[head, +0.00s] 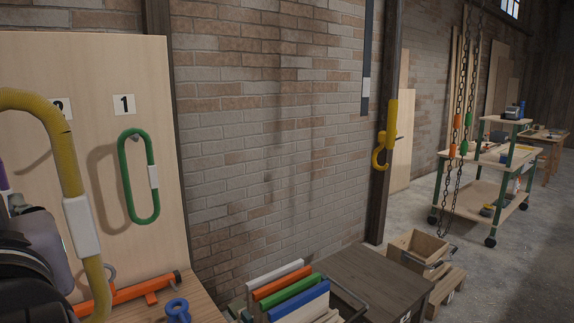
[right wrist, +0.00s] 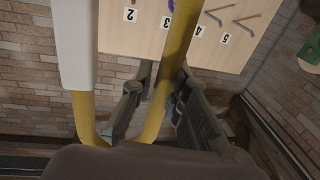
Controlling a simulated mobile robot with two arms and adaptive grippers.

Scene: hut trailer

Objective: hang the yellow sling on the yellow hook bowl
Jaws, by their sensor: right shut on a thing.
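The yellow sling is a long closed loop with a white sleeve. It fills the left edge of the head view, with its yellow band (head: 68,150) close to the camera. My right gripper (right wrist: 158,90) is shut on one side of the yellow sling (right wrist: 180,35), with a finger on each side of the band. Part of a dark gripper body also shows at the lower left of the head view. The yellow hook (head: 378,158) hangs below a yellow block on a dark post, well right of the sling; its bowl is empty. My left gripper is not in view.
A green sling (head: 128,185) hangs on a wooden board at place 1. Below are an orange bar (head: 130,293), a blue shackle (head: 178,308) and a rack of coloured bars (head: 290,295). A dark table (head: 365,272) stands below the hook; a wheeled cart (head: 480,200) is farther right.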

